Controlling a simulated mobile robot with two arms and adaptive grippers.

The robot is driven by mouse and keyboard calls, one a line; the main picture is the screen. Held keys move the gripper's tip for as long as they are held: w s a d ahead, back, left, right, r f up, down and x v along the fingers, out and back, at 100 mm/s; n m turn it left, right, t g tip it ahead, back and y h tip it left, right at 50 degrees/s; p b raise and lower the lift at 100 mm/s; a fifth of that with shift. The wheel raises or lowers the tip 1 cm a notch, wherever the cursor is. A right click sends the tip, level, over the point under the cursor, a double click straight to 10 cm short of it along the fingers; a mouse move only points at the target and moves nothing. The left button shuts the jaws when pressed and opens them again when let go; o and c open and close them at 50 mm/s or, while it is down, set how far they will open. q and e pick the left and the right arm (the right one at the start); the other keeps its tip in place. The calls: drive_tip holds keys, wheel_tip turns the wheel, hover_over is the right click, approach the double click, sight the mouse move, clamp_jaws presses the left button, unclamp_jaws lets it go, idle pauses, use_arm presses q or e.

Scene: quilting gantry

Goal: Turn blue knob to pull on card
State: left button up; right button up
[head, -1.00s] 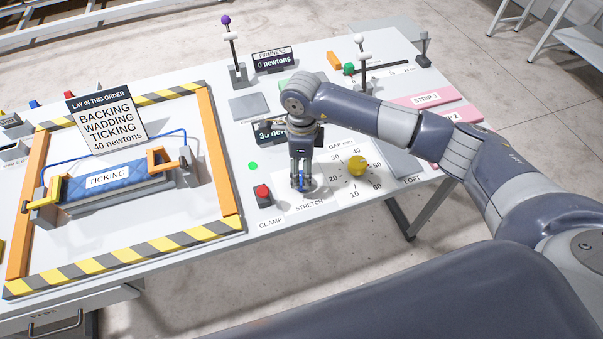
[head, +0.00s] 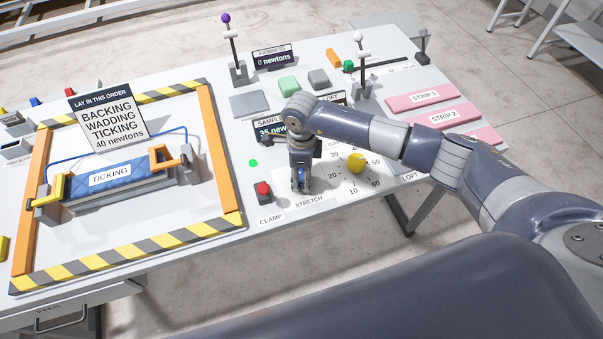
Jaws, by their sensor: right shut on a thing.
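The blue knob (head: 301,185) sits on the STRETCH plate at the front of the table, mostly hidden by my right gripper (head: 301,188). The gripper points down and is shut on the knob. The card (head: 108,119) stands upright at the left and reads BACKING, WADDING, TICKING, 40 newtons. A dark sample display (head: 269,131) behind my wrist appears to read 25 newtons, partly covered by my arm. My left gripper is not in view.
A red clamp button (head: 263,190) is just left of the knob, with a green lamp (head: 253,163) behind it. A yellow knob (head: 357,162) on the gap dial is close on the right, under my forearm. The striped frame (head: 130,259) fills the left side.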

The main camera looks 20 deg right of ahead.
drive_tip(key=shift+f+m+b, duration=0.1)
drive_tip(key=shift+m+b, duration=0.2)
drive_tip(key=shift+b, duration=0.05)
drive_tip(key=shift+m, duration=0.4)
drive_tip(key=o, duration=1)
drive_tip(key=shift+o, duration=0.2)
drive_tip(key=shift+r, duration=0.2)
wheel_tip(320, 180, up, 12)
drive_tip(key=shift+f, duration=0.1)
